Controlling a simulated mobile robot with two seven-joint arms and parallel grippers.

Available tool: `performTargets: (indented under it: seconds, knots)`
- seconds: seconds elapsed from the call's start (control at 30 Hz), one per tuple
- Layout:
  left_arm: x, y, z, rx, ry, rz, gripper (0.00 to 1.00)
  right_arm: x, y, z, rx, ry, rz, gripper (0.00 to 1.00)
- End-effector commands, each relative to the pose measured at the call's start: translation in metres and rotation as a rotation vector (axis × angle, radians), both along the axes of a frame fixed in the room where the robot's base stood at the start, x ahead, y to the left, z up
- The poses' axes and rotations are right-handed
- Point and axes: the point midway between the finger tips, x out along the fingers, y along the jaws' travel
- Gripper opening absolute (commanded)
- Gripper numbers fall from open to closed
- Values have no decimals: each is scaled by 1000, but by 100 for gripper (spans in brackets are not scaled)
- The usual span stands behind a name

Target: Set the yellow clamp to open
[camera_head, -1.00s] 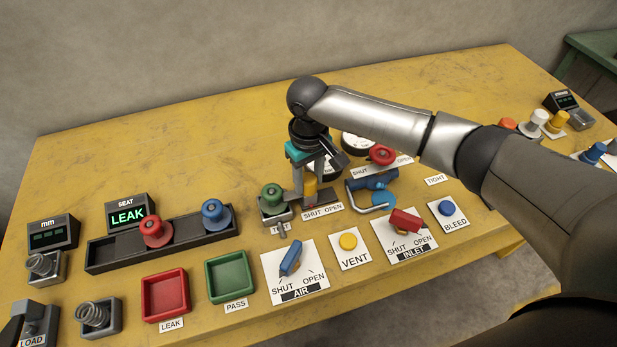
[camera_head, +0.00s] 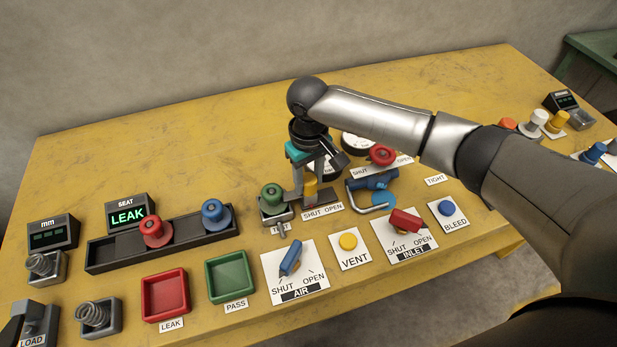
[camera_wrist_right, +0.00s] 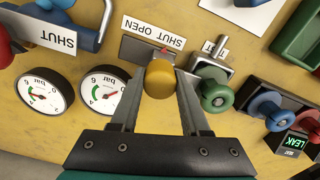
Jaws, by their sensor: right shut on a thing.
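The yellow clamp knob (camera_head: 310,187) stands behind the SHUT OPEN label (camera_head: 322,211) in the head view, partly hidden by my right gripper (camera_head: 310,190). In the right wrist view the rounded yellow knob (camera_wrist_right: 160,80) sits between the two fingers of my right gripper (camera_wrist_right: 158,95), which is shut on it. A small red mark (camera_wrist_right: 164,51) shows at the knob's label side, roughly between the words; I cannot tell its exact setting. A green spool (camera_head: 271,194) sits in the metal fixture beside the clamp. My left gripper is not in view.
The green spool (camera_wrist_right: 216,94) is close beside my right fingers. Pressure gauges (camera_wrist_right: 103,91) stand on the other side. A blue valve (camera_head: 372,182) and red knob (camera_head: 381,155) are to the right. The AIR switch panel (camera_head: 309,279) lies in front. The back left table is clear.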

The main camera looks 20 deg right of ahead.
Motion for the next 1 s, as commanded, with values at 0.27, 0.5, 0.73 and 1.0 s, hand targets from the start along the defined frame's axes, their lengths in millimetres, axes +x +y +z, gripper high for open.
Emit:
performTargets:
  seconds: [0.27,0.5,0.73,1.0]
  knots:
    - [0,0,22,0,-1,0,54,2,-23,4,1,2,-7,0]
    - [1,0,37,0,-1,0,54,3,-47,3,0,-1,-4,0]
    - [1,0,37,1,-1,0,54,3,-51,1,-2,-2,-3,0]
    - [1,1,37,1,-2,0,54,3,-52,1,-5,-1,-3,60]
